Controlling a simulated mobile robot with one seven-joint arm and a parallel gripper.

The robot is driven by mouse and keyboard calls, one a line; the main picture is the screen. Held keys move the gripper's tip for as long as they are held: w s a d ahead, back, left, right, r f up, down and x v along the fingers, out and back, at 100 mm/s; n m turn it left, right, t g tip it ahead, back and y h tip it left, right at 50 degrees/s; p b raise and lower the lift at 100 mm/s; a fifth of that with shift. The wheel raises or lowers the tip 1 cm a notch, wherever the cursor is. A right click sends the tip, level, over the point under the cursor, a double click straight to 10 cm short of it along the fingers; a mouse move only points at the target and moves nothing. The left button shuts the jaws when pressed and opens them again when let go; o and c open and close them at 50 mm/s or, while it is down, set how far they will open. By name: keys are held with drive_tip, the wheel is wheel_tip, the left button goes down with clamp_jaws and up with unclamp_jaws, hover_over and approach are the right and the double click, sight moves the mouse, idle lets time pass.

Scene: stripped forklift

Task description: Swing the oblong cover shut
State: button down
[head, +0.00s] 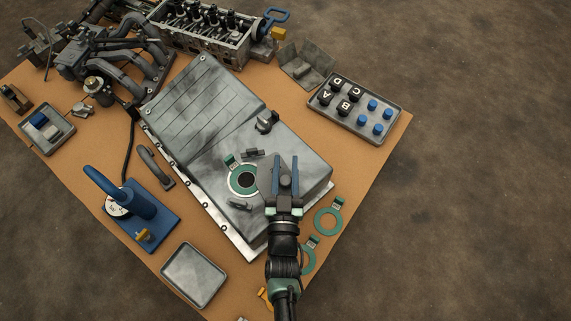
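A large grey metal housing (295,150) lies across the middle of the table. A round dark opening (245,180) with a green ring around it is in its top. A small grey plate (266,174), which looks like the oblong cover, shows just right of the ring, clear of the opening. My gripper (285,160) is over the housing's right part, its two blue fingers apart. The left finger overlaps the plate in the picture; I cannot tell whether they touch. My gripper hides part of the plate and of the housing behind it.
Small fittings (241,204) sit around the ring, and a dark knob (265,122) stands behind it. Green gaskets (328,221) lie right of my arm. A tray of lettered black and blue knobs (352,108) is back right. A blue-handled tool (125,200) stands left, near an empty tray (194,275).

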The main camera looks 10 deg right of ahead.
drive_tip(key=c, duration=0.5)
unclamp_jaws()
drive_tip(key=shift+c, duration=0.2)
drive_tip(key=p+v, duration=0.4)
drive_tip(key=v, duration=0.9)
drive_tip(key=shift+p, duration=0.35)
